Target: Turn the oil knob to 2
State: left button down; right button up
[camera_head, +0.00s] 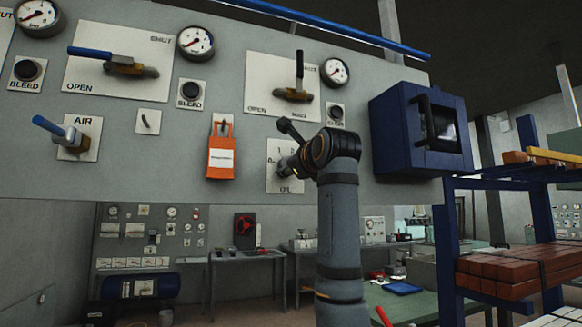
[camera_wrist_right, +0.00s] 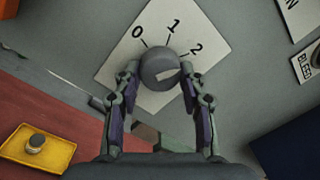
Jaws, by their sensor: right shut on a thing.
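The oil knob (camera_wrist_right: 160,68) is a dark grey round knob on a white plate (camera_wrist_right: 112,72) marked 0, 1 and 2. A pale mark on the knob's face lies toward its lower right; I cannot tell for sure which number it points to. My right gripper (camera_wrist_right: 160,82) is shut on the knob, with one finger on each side. In the head view my right gripper (camera_head: 289,163) covers most of the knob, in front of the plate (camera_head: 273,183) labelled OIL. My left gripper is not in view.
A dark blue box (camera_head: 396,125) sticks out close to the right of my arm.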

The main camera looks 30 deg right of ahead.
jog(key=shift+w+f, duration=0.1)
jog(key=shift+f, duration=0.05)
jog(key=o, duration=1.2)
jog(key=shift+c, duration=0.2)
jog(key=v, duration=1.2)
